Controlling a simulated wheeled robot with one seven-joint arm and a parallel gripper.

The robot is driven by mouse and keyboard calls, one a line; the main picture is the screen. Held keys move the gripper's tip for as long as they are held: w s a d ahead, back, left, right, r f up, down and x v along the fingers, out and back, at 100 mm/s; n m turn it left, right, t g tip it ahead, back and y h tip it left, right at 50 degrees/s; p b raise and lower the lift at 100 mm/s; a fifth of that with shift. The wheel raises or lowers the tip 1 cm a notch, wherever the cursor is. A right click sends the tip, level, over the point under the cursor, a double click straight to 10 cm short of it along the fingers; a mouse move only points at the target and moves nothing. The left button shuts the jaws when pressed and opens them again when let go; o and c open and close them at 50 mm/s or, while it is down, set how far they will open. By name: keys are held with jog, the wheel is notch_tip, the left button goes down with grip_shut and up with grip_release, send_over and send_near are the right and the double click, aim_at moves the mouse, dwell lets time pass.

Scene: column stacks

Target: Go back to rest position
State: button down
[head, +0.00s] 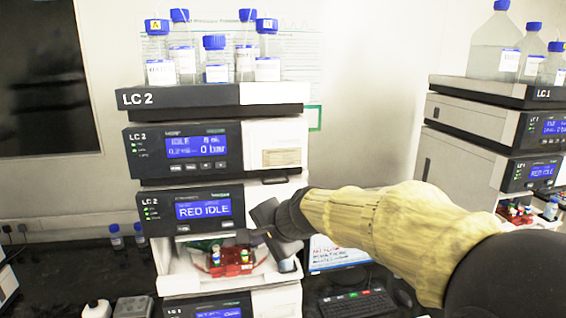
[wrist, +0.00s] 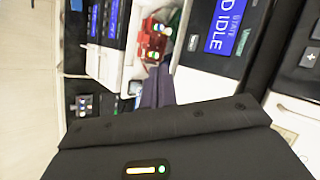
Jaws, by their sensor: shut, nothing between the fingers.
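My gripper (head: 258,233) is at the front of the LC 2 stack (head: 190,170), beside the open bay under the "RED IDLE" display (head: 203,208). Its fingers are shut with nothing between them. In the wrist view the dark fingers (wrist: 158,88) point toward the bay. A red vial rack (head: 231,262) with small vials sits in the bay and also shows in the wrist view (wrist: 153,38). It is apart from the gripper as far as I can see. My arm in its yellow sleeve reaches in from the right.
Blue-capped bottles (head: 215,60) stand on top of the LC 2 stack. The LC 1 stack (head: 480,120) with more bottles stands at the right. A keyboard (head: 357,303) lies on the dark bench below my arm. Small bottles (head: 117,238) stand at the left.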

jog(key=s+d+f+n+g+h+b, duration=0.1)
jog(key=s+d+f+n+g+h, duration=0.1)
jog(key=s+d+f, duration=0.7)
jog(key=s+d+f+n+g+h+b, duration=0.2)
jog(key=s+d+f+n+h, duration=0.2)
jog(key=d+f, duration=0.9)
jog(key=s+f+n, duration=0.2)
jog(key=s, duration=0.2)
jog(key=shift+s+d+h, duration=0.25)
jog(key=shift+s+h, duration=0.05)
jog(key=shift+s, duration=0.1)
